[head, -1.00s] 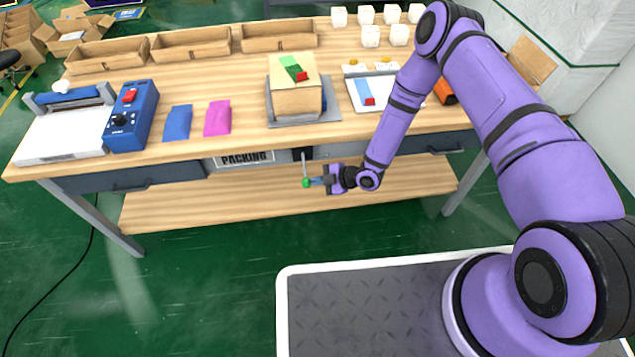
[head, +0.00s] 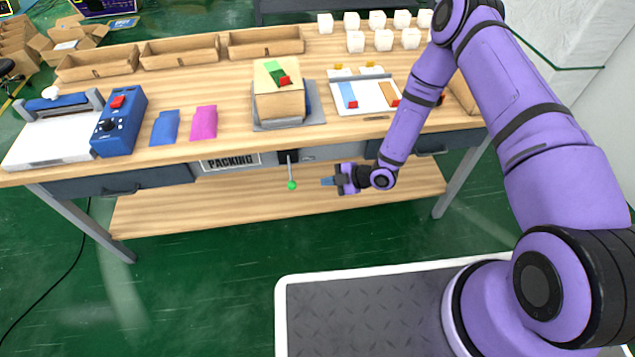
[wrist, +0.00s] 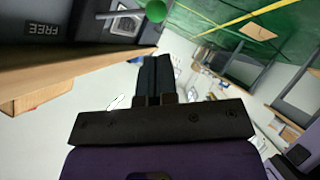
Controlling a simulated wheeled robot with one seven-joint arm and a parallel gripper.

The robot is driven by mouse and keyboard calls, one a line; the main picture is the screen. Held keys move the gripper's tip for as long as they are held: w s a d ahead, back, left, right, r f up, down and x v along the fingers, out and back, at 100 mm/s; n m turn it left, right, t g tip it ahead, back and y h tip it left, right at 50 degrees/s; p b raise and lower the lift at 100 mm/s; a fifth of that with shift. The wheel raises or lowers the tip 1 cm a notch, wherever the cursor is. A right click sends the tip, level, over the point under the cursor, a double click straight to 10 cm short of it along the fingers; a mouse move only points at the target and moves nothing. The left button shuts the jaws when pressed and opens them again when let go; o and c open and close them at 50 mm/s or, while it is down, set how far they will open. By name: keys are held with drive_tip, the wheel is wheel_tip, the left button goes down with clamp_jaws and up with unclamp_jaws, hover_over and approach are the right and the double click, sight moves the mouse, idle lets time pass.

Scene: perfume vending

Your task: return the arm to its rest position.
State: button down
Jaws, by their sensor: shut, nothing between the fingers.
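My purple arm reaches from the right over the front of the packing table. My gripper (head: 328,182) is in front of the table, below the tabletop edge and above the lower shelf. Its fingers also show in the wrist view (wrist: 155,78), pressed together with nothing between them. A lever with a green knob (head: 291,185) hangs from the table's front, left of my gripper and apart from it. The green knob shows at the top of the wrist view (wrist: 156,10).
The wooden table (head: 230,106) holds a box on a grey stand (head: 280,104), a blue control unit (head: 119,121), blue and pink packets, a white tray (head: 365,97), several white boxes and wooden bins. The lower shelf (head: 240,203) is bare. Green floor lies in front.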

drive_tip(key=w+d+r+m+t+h, duration=0.1)
drive_tip(key=w+d+r+m+h, duration=0.2)
drive_tip(key=d+r, duration=0.5)
drive_tip(key=w+d+r+m+t+h, duration=0.1)
drive_tip(key=w+d+r+h, duration=0.3)
drive_tip(key=r, duration=0.7)
drive_tip(key=s+d+r+m+t+h, duration=0.1)
drive_tip(key=d+r+m+h, duration=0.2)
drive_tip(key=r, duration=0.7)
drive_tip(key=s+d+r+m+h, duration=0.15)
drive_tip(key=d+r, duration=0.35)
drive_tip(key=r, duration=0.5)
drive_tip(key=s+d+r+m+h, duration=0.25)
drive_tip(key=s+r+m, duration=0.55)
drive_tip(key=s+r, duration=0.55)
drive_tip(key=s+r+m+y, duration=0.1)
drive_tip(key=s+r+m, duration=0.2)
drive_tip(key=s, duration=0.6)
drive_tip(key=s+r+m+g+y, duration=0.1)
drive_tip(key=s+r+m, duration=0.2)
drive_tip(key=s, duration=0.6)
drive_tip(key=shift+s+a+r, duration=0.2)
drive_tip(key=shift+a+r, duration=0.1)
drive_tip(key=shift+a, duration=0.1)
